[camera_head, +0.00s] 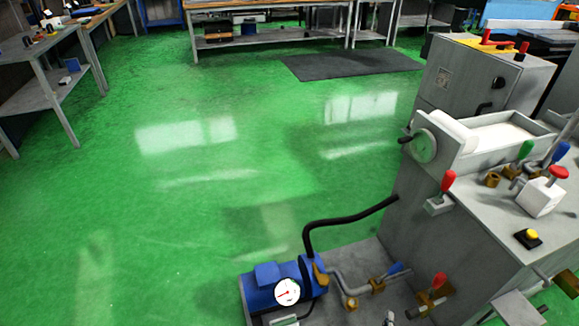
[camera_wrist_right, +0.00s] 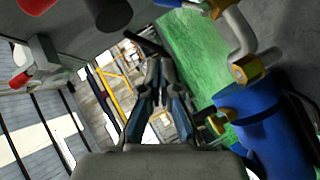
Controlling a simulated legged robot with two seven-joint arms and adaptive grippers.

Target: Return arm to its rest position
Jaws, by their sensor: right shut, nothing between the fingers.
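My right gripper (camera_wrist_right: 156,66) shows in the right wrist view, its two dark fingers brought together with nothing between them. The blue pump (camera_wrist_right: 264,130) is to the right of the fingers in that view, apart from them as far as I can see. In the head view I cannot clearly make out the right gripper. My left gripper is in neither view.
The blue pump with its gauge (camera_head: 287,291) sits low beside the grinder, with a black hose (camera_head: 350,217) rising from it. Red-, green- and blue-tipped levers and a yellow button (camera_head: 532,234) stand on the machine. The green floor (camera_head: 150,200) is clear; workbenches (camera_head: 270,36) line the back.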

